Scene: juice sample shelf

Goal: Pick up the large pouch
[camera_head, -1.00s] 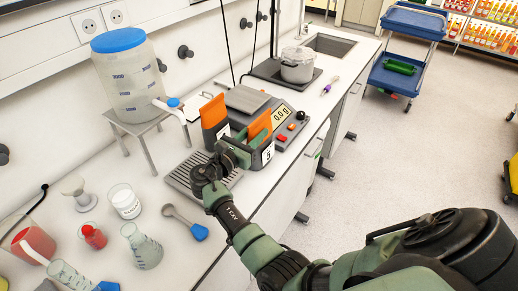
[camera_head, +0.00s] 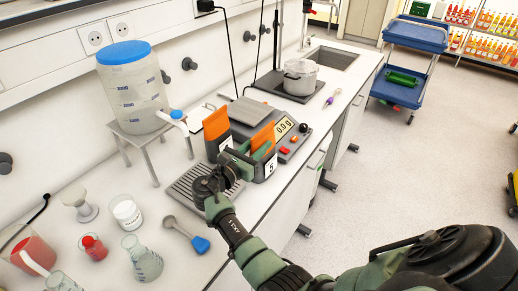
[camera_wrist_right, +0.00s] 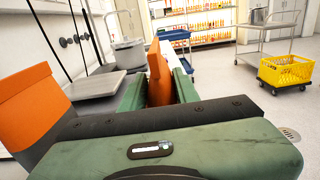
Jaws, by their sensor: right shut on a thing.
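Two orange pouches with dark lower parts stand upright by the scale. My right gripper (camera_head: 250,160) is shut on the right pouch (camera_head: 263,137), next to a label reading 5. In the right wrist view, this orange pouch (camera_wrist_right: 159,75) sits between my green fingers (camera_wrist_right: 158,92). The other pouch (camera_head: 216,124) stands just left of it and fills the left of the wrist view (camera_wrist_right: 32,105). I cannot tell from size which is the large one, or whether the held pouch is off its support. My left gripper is not in view.
A scale (camera_head: 288,130) reading 0.0 g stands right behind the pouches. A drip tray (camera_head: 185,188) lies in front. A blue-lidded jug (camera_head: 132,95) stands on a stand at left. Flasks, a beaker and a blue-handled scoop (camera_head: 186,235) occupy the near bench.

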